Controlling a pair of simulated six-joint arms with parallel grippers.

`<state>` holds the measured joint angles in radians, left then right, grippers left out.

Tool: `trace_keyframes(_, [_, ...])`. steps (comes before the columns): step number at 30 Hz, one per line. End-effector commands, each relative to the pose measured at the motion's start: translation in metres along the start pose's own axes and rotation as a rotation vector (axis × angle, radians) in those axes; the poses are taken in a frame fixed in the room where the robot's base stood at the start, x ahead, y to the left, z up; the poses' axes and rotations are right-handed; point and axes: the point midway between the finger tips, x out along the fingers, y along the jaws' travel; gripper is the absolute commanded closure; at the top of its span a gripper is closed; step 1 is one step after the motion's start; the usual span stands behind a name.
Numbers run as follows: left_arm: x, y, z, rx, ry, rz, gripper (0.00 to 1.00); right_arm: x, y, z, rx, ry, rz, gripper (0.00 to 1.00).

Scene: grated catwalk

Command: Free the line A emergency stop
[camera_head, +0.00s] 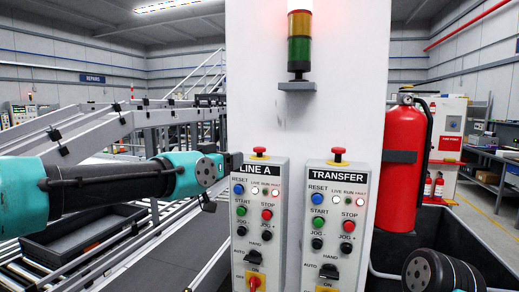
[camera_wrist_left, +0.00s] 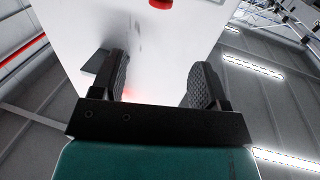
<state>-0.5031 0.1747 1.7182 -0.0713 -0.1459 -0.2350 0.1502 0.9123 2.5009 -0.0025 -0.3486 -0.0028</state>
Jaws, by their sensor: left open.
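The LINE A panel (camera_head: 259,225) is a grey box on the white column. A red emergency stop knob (camera_head: 259,151) sits at its top edge. My left gripper (camera_head: 232,163) is just left of that knob at the panel's upper left corner, apart from it. In the left wrist view my left gripper (camera_wrist_left: 160,80) has its jaws apart with nothing between them. A red knob (camera_wrist_left: 160,3), cut off by the top edge, lies beyond the fingertips; I cannot tell for sure which panel's it is. My right gripper is not in view.
The TRANSFER panel (camera_head: 338,225) with its own red knob (camera_head: 338,152) stands close to the right. A stack light (camera_head: 299,40) on a bracket is above. A red extinguisher (camera_head: 405,165) hangs at the column's right. Conveyor rails (camera_head: 120,125) lie left.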

Motion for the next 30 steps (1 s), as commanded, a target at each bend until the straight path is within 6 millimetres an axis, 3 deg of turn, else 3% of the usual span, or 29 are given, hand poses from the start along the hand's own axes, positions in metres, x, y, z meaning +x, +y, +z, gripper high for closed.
trace_keyframes(8, [0.023, 0.0, 0.001, 0.0, -0.002, 0.0, 0.32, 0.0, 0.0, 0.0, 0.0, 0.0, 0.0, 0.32])
trace_keyframes(30, [0.13, 0.0, 0.002, 0.0, -0.002, 0.001, 0.32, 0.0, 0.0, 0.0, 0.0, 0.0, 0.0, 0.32])
